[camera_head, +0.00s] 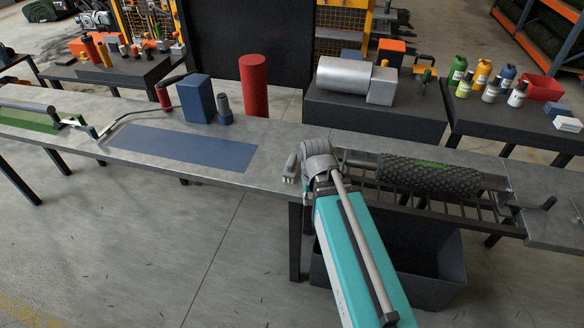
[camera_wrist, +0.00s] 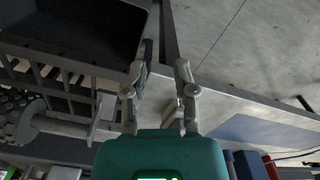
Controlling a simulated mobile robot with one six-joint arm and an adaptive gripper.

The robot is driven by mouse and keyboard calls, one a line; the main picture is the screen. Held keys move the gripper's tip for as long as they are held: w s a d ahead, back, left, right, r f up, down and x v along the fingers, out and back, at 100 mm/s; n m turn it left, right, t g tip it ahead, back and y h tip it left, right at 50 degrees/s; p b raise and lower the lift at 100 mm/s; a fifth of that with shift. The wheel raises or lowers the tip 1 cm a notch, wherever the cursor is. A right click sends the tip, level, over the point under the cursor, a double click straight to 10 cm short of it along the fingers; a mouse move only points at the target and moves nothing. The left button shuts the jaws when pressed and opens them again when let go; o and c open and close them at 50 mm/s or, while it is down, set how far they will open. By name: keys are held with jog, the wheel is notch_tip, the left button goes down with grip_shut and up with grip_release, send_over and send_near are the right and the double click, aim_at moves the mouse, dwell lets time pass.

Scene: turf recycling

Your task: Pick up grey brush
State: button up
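A small grey object (camera_head: 291,168), perhaps the grey brush, shows on the long table near its front edge, just left of my gripper in the head view. My arm hides part of that area. In the wrist view a small pale object (camera_wrist: 172,112) shows low between my fingers, partly covered; I cannot tell its full shape or whether it is touched. My gripper (camera_wrist: 163,62) is open, its two fingers apart, with nothing between the tips. In the head view most of the gripper is hidden behind my wrist.
A dark ribbed roll (camera_head: 430,176) lies over a slatted frame on the right, above a black bin (camera_head: 440,290). A blue mat (camera_head: 180,146), a blue block (camera_head: 195,98), a grey-and-blue upright item (camera_head: 224,110) and a red cylinder (camera_head: 253,88) are on the left. Floor in front is clear.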

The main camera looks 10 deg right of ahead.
aim_at(292, 159)
jog(key=o, duration=0.6)
jog(key=shift+m, duration=0.8)
jog(key=w+r, duration=0.1)
jog(key=w, duration=0.2)
jog(key=w+p, duration=0.1)
jog(key=w, duration=0.2)
jog(key=w+r+p, duration=0.1)
jog(key=w, duration=0.2)
jog(key=shift+a+r, duration=0.3)
jog(key=shift+r, duration=0.05)
jog(key=shift+o, duration=0.6)
jog(key=w+r+m+p, duration=0.1)
jog(key=w, duration=0.3)
jog(key=w+a+r+m+p, duration=0.1)
jog(key=w, duration=0.4)
jog(key=w+r+m+p, duration=0.1)
jog(key=w, duration=0.3)
jog(key=shift+w+a+r+p, duration=0.2)
jog(key=shift+w+a+p, duration=0.05)
jog(key=shift+w+p, duration=0.1)
jog(key=shift+s, duration=0.1)
jog(key=shift+f, duration=0.2)
notch_tip(292, 159, down, 8)
jog(key=b, duration=0.8)
jog(key=shift+f+b, duration=0.15)
jog(key=shift+b, duration=0.2)
jog(key=shift+s+f+b, duration=0.2)
jog(key=shift+f+b, duration=2.4)
jog(key=c, duration=1.2)
